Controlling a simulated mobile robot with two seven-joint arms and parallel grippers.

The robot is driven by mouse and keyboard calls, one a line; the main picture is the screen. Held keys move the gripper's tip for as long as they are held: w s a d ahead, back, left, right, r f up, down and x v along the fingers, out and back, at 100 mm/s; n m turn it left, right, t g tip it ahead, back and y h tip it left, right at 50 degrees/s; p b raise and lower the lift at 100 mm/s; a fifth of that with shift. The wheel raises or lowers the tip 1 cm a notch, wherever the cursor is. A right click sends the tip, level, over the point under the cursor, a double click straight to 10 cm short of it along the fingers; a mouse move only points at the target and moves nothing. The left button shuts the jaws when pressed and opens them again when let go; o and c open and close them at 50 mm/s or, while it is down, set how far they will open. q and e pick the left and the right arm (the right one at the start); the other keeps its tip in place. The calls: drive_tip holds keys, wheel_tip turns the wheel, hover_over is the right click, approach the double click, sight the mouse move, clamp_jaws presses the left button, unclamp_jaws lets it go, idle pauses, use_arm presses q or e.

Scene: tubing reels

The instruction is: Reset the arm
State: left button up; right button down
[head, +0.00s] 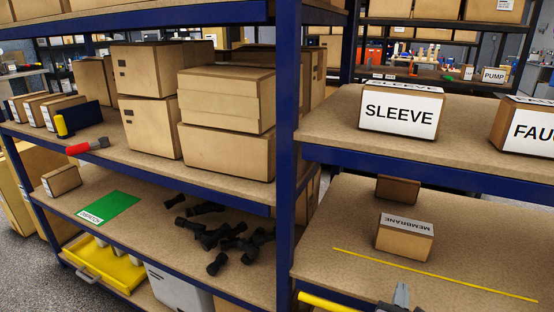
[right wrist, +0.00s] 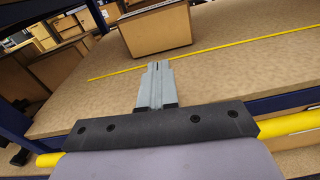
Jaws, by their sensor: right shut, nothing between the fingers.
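My right gripper (head: 401,292) shows at the bottom edge of the head view, in front of the lower right shelf. In the right wrist view its two grey fingers (right wrist: 155,82) are pressed together with nothing between them. They point toward a cardboard box labelled MEMBRANE (head: 405,238), which also shows in the right wrist view (right wrist: 156,32). The fingertips appear apart from the box, on its near side. My left gripper is in neither view.
A thin yellow line (head: 435,275) crosses the lower right shelf (head: 340,270). A thicker yellow bar (head: 326,302) lies low near my gripper. A blue upright (head: 288,130) divides the bays. The SLEEVE box (head: 399,108) stands on the shelf above. Black fittings (head: 215,237) lie on the left.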

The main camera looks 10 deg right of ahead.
drive_tip(key=s+f+m+g+y, duration=0.2)
drive_tip(key=s+f+m+g, duration=0.15)
drive_tip(key=s+m, duration=0.45)
drive_tip(key=s+f+m+g+y, duration=0.1)
drive_tip(key=s+f+m+g, duration=0.1)
drive_tip(key=s+m+g, duration=0.6)
drive_tip(key=s+a+r+m+y, duration=0.3)
drive_tip(key=s+a+m+y, duration=0.4)
drive_tip(key=s+a+m, duration=0.35)
drive_tip(key=w+a+f+t+y+p, duration=0.1)
drive_tip(key=w+f+t+p, duration=0.2)
drive_tip(key=w+f+t, duration=0.3)
drive_tip(key=shift+w+a+f+t+y, duration=0.2)
drive_tip(key=shift+w+a+t+y, duration=0.25)
drive_tip(key=shift+w, duration=0.2)
